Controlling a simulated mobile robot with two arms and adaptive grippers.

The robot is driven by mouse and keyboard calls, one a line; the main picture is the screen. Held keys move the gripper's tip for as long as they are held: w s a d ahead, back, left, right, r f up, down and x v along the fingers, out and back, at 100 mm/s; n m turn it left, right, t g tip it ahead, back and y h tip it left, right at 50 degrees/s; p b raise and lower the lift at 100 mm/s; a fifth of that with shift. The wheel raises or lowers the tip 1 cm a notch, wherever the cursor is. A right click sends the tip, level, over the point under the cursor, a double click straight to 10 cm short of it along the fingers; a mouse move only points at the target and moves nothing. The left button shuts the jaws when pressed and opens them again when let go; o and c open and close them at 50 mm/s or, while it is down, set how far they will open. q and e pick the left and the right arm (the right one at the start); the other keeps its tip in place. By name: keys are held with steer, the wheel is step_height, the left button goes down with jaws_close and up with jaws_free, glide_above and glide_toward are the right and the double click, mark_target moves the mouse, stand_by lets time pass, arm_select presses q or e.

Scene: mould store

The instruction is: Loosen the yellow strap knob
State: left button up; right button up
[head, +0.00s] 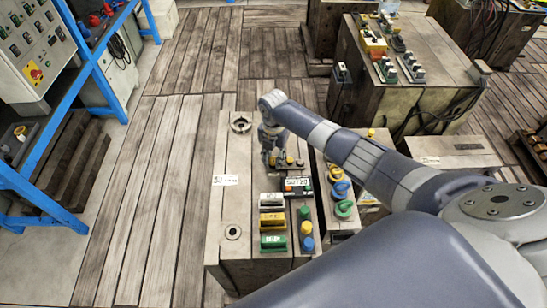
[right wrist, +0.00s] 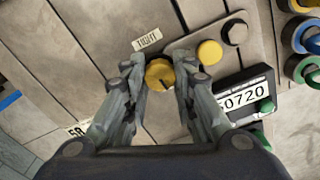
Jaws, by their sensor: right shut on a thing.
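The yellow strap knob (right wrist: 160,74) is round, with a dark notch or mark on its lower edge, and sits on a pale plate on the wooden-topped block. In the right wrist view my right gripper (right wrist: 159,78) has a finger on each side of it and is shut on it. In the head view the right gripper (head: 272,158) points down at the block's top, and its fingers mostly hide the knob. A small label beside the knob seems to read "TIGHT" (right wrist: 147,40). My left gripper is not in view.
Close by are a second yellow knob (right wrist: 210,52), a dark knob (right wrist: 235,32) and a number plate (right wrist: 243,95). White, yellow and green blocks (head: 272,222) stand nearer on the top. Coloured rings (head: 342,190) are at the right. A blue rack (head: 95,70) stands left, beyond open plank floor.

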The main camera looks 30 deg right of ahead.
mark_target(274, 160)
steer(key=shift+w+r, duration=0.1)
steer(key=o, duration=0.8)
steer(key=shift+r, duration=0.1)
step_height(274, 160, up, 12)
steer(key=shift+f, duration=0.2)
stand_by(0.5)
